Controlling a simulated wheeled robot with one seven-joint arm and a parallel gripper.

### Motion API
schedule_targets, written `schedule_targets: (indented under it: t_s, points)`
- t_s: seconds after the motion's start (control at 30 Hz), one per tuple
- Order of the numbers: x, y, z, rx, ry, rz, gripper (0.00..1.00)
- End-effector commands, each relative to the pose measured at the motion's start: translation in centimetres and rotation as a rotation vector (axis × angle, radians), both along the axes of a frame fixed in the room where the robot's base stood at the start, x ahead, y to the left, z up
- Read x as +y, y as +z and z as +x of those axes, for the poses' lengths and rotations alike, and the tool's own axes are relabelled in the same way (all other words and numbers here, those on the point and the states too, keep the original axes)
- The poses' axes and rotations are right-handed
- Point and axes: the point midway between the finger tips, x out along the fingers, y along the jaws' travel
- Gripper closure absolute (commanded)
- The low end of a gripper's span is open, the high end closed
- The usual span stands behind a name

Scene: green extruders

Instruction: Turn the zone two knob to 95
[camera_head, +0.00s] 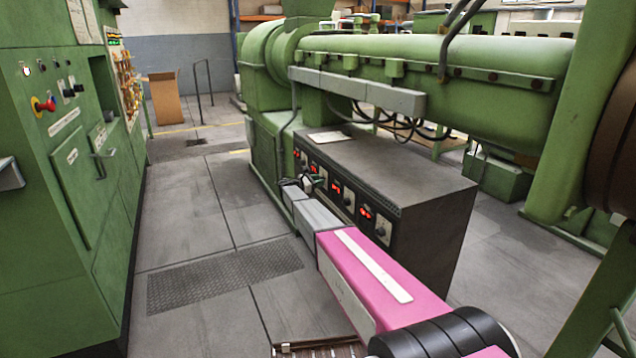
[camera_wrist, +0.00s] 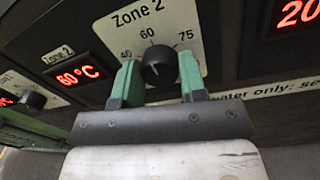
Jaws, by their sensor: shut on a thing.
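The zone two knob (camera_wrist: 158,66) is a round black knob on a white plate (camera_wrist: 115,40) labelled "Zone 2", with 40, 60 and 75 visible around it. Its pointer faces roughly up toward the 60 mark; the exact angle is hard to read. The red Zone 2 display (camera_wrist: 78,76) to its left reads 60 °C. My gripper (camera_wrist: 159,78) has its two green fingers on either side of the knob, shut on it. In the head view my gripper (camera_head: 306,183) is at the front of the dark control box (camera_head: 440,200), and the knob is hidden there.
Another knob (camera_wrist: 33,100) and display (camera_wrist: 8,100) are at the left, and a further display (camera_wrist: 300,12) is at the upper right. In the head view, a green cabinet (camera_head: 60,200) stands at left. The floor (camera_head: 190,220) between cabinet and box is clear.

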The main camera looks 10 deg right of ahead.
Motion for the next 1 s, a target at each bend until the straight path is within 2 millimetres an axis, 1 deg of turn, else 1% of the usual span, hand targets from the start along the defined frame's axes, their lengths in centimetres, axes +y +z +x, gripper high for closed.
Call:
schedule_targets:
  t_s: [0.17, 0.37, 1.0]
  points:
    - [0.02, -0.03, -0.03, -0.033, 0.001, 0.011, 0.85]
    - [0.02, -0.07, -0.05, -0.135, 0.001, 0.044, 0.85]
    - [0.03, -0.27, -0.13, -0.695, 0.0, 0.226, 0.85]
